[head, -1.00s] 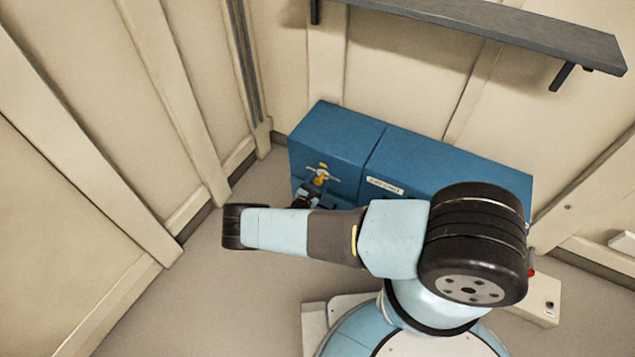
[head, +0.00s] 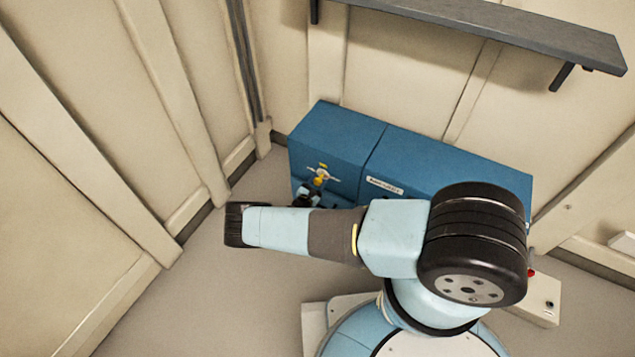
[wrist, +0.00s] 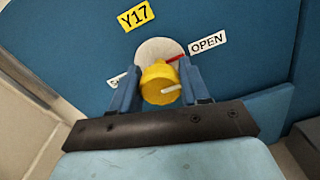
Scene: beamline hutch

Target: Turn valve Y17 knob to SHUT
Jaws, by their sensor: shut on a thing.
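The yellow valve knob (wrist: 158,84) sits in front of a pale round plate (wrist: 150,48) on a blue panel, under a yellow Y17 label (wrist: 136,16). It also shows in the head view (head: 320,180). My gripper (wrist: 160,86) has its two blue fingers on either side of the knob and is shut on it. In the head view my gripper (head: 311,192) is partly hidden by my arm. A red mark (wrist: 175,58) on the plate points toward the OPEN label (wrist: 207,41). A white bar (wrist: 171,89) shows on the knob. The label at left (wrist: 118,80) is mostly hidden by a finger.
The blue cabinet (head: 440,170) stands against the back wall, with a white name label (head: 384,185) on its front. A grey shelf (head: 490,28) hangs above it. A pale box with a red button (head: 540,300) is at the right. Floor is bare at the left.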

